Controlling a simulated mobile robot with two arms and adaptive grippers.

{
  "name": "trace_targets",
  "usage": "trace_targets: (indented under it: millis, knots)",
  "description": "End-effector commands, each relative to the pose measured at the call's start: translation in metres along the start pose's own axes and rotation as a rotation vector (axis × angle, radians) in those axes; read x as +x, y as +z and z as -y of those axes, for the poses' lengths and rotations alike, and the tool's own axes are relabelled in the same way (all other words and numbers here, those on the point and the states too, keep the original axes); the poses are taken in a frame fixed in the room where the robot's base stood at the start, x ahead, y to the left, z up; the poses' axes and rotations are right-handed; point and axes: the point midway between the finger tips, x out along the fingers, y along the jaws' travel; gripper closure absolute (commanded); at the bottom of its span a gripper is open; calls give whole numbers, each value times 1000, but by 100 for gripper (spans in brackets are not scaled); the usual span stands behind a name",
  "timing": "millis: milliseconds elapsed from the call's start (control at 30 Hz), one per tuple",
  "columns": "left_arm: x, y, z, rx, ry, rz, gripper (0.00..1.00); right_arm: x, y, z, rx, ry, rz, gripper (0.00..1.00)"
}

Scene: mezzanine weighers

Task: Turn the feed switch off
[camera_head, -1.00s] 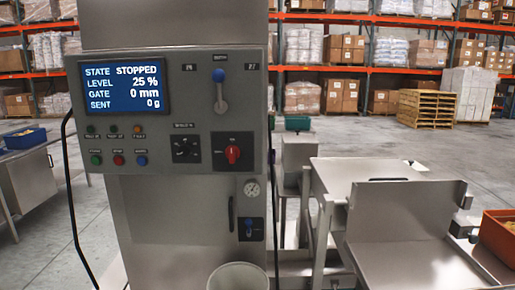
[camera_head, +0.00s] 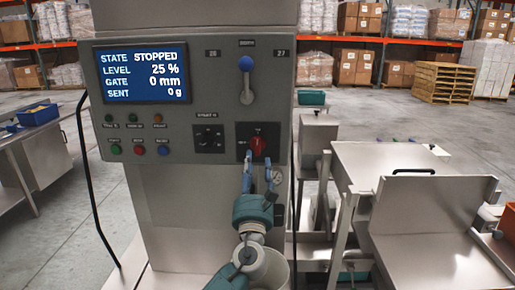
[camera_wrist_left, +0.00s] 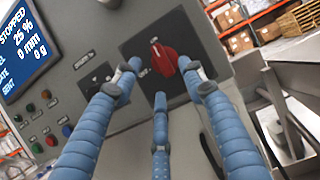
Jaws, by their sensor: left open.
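The feed switch is likely the red rotary knob (camera_head: 258,146) on a black plate, low on the right of the grey control panel (camera_head: 215,100); its label is too small to read. In the left wrist view the red knob (camera_wrist_left: 163,60) shows between the fingers. My left gripper (camera_head: 259,172) is open just below and in front of the knob. Its blue fingers (camera_wrist_left: 163,95) spread to both sides of the knob, with another finger below; I see no clear contact. The screen (camera_head: 143,74) reads STOPPED, level 25 %, gate 0 mm, sent 0 g. My right gripper is not in view.
A blue-knobbed lever (camera_head: 247,80) stands above the red knob. A second black selector (camera_head: 209,139) sits to its left, with several coloured buttons beyond. A pale bucket (camera_head: 281,272) stands below my arm. A steel weigher tray (camera_head: 425,220) is at right.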

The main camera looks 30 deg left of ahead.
Motion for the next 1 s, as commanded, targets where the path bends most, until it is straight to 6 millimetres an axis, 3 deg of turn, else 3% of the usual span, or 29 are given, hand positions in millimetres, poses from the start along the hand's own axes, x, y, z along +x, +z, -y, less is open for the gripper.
trace_targets:
  millis: [100, 300, 700, 900, 1000]
  knots:
    - [25, 3, -1, 1, 2, 0, 58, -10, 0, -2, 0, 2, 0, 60]
    - [49, 1, 0, -1, 1, -1, 58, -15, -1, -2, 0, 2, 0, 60]
    - [56, -1, 0, -3, 0, -2, 58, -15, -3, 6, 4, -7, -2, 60]
    - [56, -1, 0, -3, 0, -2, 98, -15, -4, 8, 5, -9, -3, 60]
    - [56, -1, 0, -3, 0, -1, 100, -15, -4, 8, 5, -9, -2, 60]
